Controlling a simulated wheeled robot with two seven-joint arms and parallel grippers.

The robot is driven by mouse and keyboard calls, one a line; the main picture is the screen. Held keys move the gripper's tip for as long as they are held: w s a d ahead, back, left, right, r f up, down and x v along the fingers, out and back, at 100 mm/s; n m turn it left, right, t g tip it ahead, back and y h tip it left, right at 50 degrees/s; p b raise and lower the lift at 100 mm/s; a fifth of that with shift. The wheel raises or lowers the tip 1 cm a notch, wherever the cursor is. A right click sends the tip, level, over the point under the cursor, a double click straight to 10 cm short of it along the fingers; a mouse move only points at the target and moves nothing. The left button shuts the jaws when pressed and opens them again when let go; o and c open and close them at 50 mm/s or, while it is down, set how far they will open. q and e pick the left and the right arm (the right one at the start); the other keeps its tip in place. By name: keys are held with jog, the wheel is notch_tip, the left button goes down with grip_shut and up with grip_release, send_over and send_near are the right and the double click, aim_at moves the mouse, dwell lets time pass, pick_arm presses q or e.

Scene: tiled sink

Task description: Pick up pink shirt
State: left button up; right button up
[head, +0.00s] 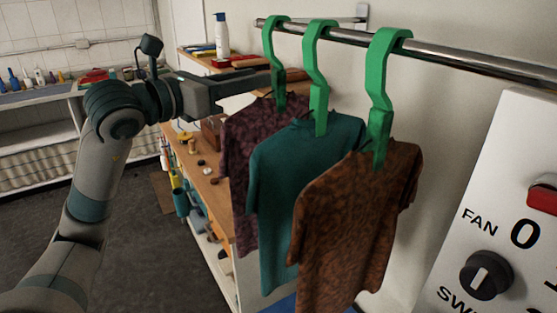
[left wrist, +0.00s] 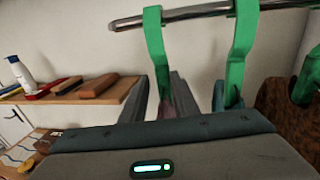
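The shirt closest to the pink one named is a dark purple-pink patterned shirt (head: 245,150), the leftmost on the rail, on a green hanger (head: 270,40). My left gripper (head: 266,82) is level with the lower part of this hanger, just above the shirt's collar. In the left wrist view the hanger (left wrist: 154,40) runs down between the two grey fingers (left wrist: 163,98), with a bit of pinkish cloth (left wrist: 170,107) behind. The fingers look spread around the hanger; contact is unclear. My right gripper is not in view.
A teal shirt (head: 300,165) and a brown shirt (head: 350,215) hang close by on green hangers to the right. The metal rail (head: 450,59) runs above. A white panel with a knob (head: 487,275) is at right.

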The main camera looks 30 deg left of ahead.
aim_at(279, 88)
pick_arm(q)
jog(key=shift+x, duration=0.95)
jog(key=shift+w, duration=0.1)
jog(key=shift+p, duration=0.3)
jog(key=shift+w+d+r+p, duration=0.1)
jog(key=shift+w+d+p, duration=0.5)
jog(key=shift+w+p, duration=0.45)
jog(key=shift+p+x, duration=0.7)
jog(key=shift+x, duration=0.1)
jog(key=shift+w+d+f, duration=0.25)
jog(key=shift+w+d, duration=0.05)
jog(key=shift+w, duration=0.3)
jog(key=shift+c, duration=0.4)
